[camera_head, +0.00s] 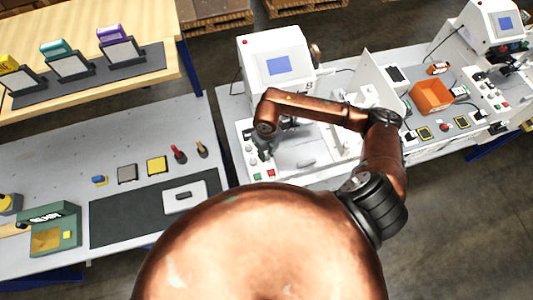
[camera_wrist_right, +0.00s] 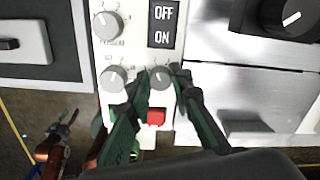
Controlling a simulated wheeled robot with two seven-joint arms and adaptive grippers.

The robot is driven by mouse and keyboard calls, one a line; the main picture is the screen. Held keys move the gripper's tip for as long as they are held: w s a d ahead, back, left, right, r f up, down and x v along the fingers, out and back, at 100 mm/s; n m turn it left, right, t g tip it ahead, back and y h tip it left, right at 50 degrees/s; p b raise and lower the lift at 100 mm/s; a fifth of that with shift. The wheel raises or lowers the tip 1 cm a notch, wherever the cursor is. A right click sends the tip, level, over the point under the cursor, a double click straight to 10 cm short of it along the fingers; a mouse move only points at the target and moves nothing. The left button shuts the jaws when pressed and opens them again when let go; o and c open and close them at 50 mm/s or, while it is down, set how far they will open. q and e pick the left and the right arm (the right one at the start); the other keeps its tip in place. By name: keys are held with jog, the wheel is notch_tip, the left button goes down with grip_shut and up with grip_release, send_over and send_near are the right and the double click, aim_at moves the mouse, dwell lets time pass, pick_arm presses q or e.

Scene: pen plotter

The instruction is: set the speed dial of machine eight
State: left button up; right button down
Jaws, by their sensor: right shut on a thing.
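My right gripper (camera_head: 264,148) is down at this panel. In the right wrist view its fingers (camera_wrist_right: 158,84) are shut on the lower right grey dial (camera_wrist_right: 160,76), one on each side. The dial labels are too small to read surely. My left gripper (camera_wrist_right: 68,120) shows small at the lower left of the wrist view, its opening unclear.
An OFF/ON switch (camera_wrist_right: 163,24) sits above the held dial, and a red button (camera_wrist_right: 156,117) just below it. A grey table (camera_head: 60,150) with several small parts stands left of the machine.

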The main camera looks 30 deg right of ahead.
jog(key=shift+m, duration=0.4)
jog(key=m+b, duration=0.1)
jog(key=m, duration=0.2)
jog(key=shift+m+b, duration=0.3)
jog(key=shift+b, duration=0.05)
jog(key=shift+m+b, duration=0.4)
jog(key=shift+m, duration=1.8)
jog(key=c, duration=2)
grip_release()
